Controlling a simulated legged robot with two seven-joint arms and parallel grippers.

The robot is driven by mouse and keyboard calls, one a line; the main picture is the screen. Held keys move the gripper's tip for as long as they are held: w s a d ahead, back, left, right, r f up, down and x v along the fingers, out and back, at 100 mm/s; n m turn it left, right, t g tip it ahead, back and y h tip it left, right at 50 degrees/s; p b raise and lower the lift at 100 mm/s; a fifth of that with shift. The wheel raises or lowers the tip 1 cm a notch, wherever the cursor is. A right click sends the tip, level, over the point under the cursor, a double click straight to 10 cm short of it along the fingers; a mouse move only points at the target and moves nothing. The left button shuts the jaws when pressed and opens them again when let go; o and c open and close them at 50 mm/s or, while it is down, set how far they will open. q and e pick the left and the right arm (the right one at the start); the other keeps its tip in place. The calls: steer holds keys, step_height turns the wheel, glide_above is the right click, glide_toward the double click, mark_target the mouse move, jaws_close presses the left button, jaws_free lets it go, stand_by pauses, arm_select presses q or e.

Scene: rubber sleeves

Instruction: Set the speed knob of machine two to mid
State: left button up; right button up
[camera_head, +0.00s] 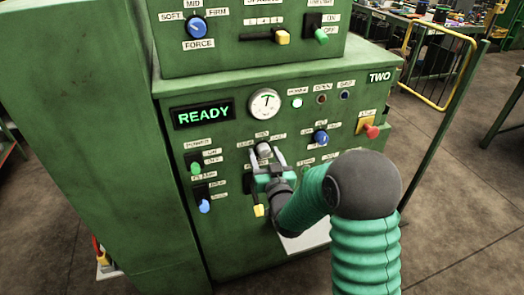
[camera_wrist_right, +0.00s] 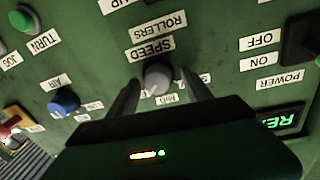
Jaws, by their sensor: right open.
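The speed knob (camera_head: 264,148) is a small grey round knob on the green front of machine two (camera_head: 225,225). In the wrist view the knob (camera_wrist_right: 158,78) sits under the SPEED label (camera_wrist_right: 151,50), with a MID label (camera_wrist_right: 167,99) on its other side. The picture is upside down there. Its pointer direction cannot be made out. My right gripper (camera_head: 267,156) is open at the knob, one finger on each side. In the wrist view the fingers of the gripper (camera_wrist_right: 159,80) stand apart around the knob. Contact cannot be told. My left gripper is out of view.
A blue knob (camera_head: 321,138) and a red-tipped control (camera_head: 371,131) lie to the right. Green (camera_head: 196,167) and blue (camera_head: 205,206) switches are at left, below the READY display (camera_head: 203,115). A yellow-tipped lever (camera_head: 258,210) is below the gripper. A yellow rail (camera_head: 437,105) stands right.

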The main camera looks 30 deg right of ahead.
steer(key=shift+s+d, duration=0.1)
steer(key=shift+d, duration=0.25)
steer(key=shift+d+f, duration=0.15)
steer(key=shift+d, duration=0.05)
steer(key=shift+c, duration=1)
steer(key=shift+a, duration=0.1)
steer(key=shift+c, duration=1.3)
steer(key=shift+a, duration=0.4)
steer(key=c, duration=0.5)
steer(key=shift+c, duration=1)
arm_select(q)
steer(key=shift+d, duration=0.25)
arm_select(e)
steer(key=shift+d, duration=0.2)
jaws_close()
